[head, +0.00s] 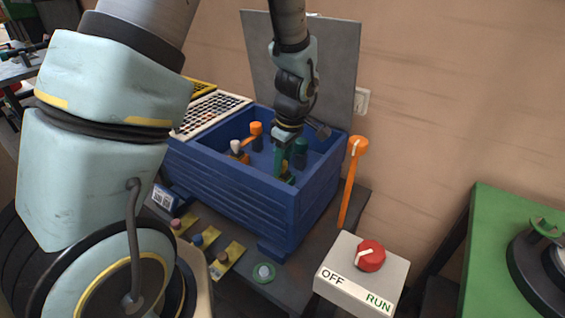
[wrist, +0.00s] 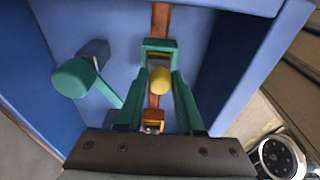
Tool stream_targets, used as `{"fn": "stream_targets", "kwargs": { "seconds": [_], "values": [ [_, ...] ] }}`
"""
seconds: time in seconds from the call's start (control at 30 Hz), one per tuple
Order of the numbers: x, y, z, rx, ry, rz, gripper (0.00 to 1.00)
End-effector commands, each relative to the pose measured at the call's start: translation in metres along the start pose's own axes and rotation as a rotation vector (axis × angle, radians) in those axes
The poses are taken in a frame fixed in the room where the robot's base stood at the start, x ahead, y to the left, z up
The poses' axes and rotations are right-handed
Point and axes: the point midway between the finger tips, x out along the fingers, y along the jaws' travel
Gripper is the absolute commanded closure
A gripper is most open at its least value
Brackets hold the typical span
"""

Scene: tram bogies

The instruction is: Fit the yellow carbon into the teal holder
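The yellow carbon (wrist: 159,80) shows as a rounded yellow knob between my gripper's fingertips (wrist: 160,85) in the wrist view. My gripper's green fingers appear to touch it on both sides. The teal holder (wrist: 158,44) shows as a teal frame just beyond the knob, with copper-coloured metal above and below. I cannot tell whether the carbon's lower part is inside the holder. A teal lever (wrist: 75,78) stands to the left. In the head view my gripper (head: 285,172) is down inside the blue box, and the carbon is hidden there.
The blue box (head: 240,185) has high walls and a raised grey lid (head: 300,62). An orange-topped lever (head: 256,129) stands inside. Small yellow plates with coloured knobs (head: 198,241) lie in front. An OFF/RUN switch box (head: 362,275) and an orange handle (head: 353,180) stand to the right.

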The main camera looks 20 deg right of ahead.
Motion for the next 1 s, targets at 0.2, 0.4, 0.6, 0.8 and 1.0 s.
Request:
{"fn": "stream_targets", "kwargs": {
  "seconds": [0.2, 0.4, 0.6, 0.8, 1.0],
  "values": [
    [-0.001, 0.000, 0.000, 0.000, 0.000, 0.000, 0.40],
    [-0.001, 0.000, 0.000, 0.000, 0.000, 0.000, 0.40],
    [-0.012, 0.001, -0.001, 0.000, 0.001, 0.004, 0.40],
    [-0.049, 0.002, -0.001, -0.001, 0.001, 0.007, 0.40],
    [-0.091, 0.001, -0.001, 0.000, 0.000, 0.006, 0.40]
  ]
}}
